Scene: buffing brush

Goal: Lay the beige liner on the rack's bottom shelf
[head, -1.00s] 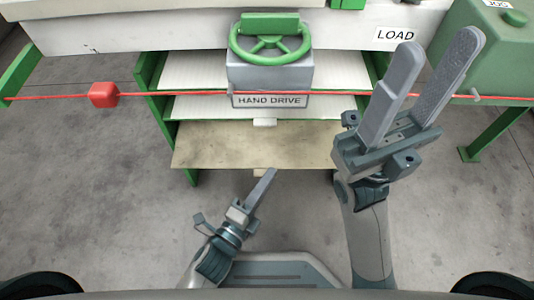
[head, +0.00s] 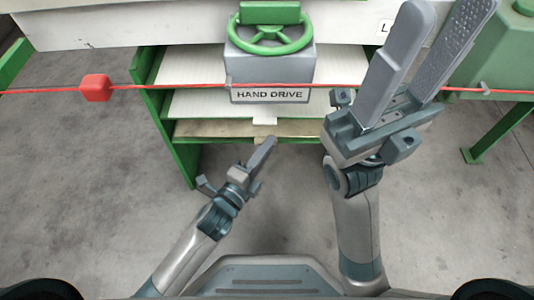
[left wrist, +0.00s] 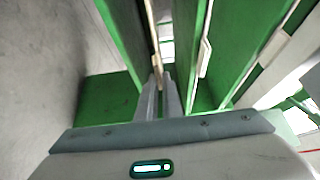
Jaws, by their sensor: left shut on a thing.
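The beige liner (head: 225,130) lies mostly inside the rack (head: 180,120) at bottom-shelf level. A strip of it shows below the white middle liner (head: 195,106). My left gripper (head: 270,142) is shut on the liner's front edge, near its middle. In the left wrist view the shut fingers (left wrist: 161,78) meet the liner's thin pale edge (left wrist: 154,40) between green shelves. How far back the liner reaches is hidden. My right gripper (head: 450,10) is open and empty, raised high on the right.
A grey hand-drive box (head: 270,75) with a green wheel overhangs the rack's front. A red cord (head: 180,87) with a red block (head: 95,88) crosses in front. A green machine (head: 495,60) stands right. The floor before the rack is clear.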

